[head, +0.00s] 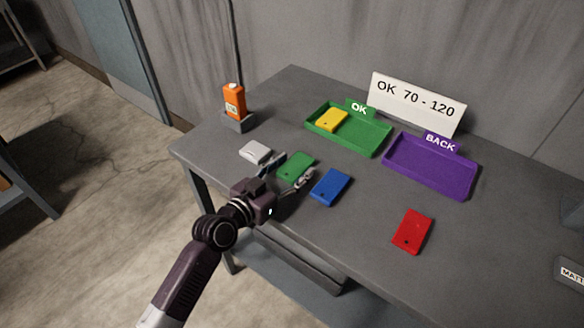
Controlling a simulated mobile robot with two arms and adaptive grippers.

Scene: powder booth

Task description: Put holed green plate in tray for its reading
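The green plate (297,164) lies on the grey table, left of the blue plate; a small dark spot on it may be its hole. My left gripper (286,170) is at its near side, fingers spread, one on each side of the plate's near part. I cannot tell whether the fingers touch it. The green tray (371,143) with the OK label holds a yellow plate (332,120). The purple tray (440,182) with the BACK label is empty. A sign (416,101) behind reads "OK 70 - 120". An orange gauge (234,99) has a small display, too small to read. My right gripper is not in view.
A blue plate (331,187), a red plate (412,232) and a white block (256,152) lie on the table (360,225). The gauge stands in a grey holder (239,123) at the back left. Bare table lies between the plates and the trays.

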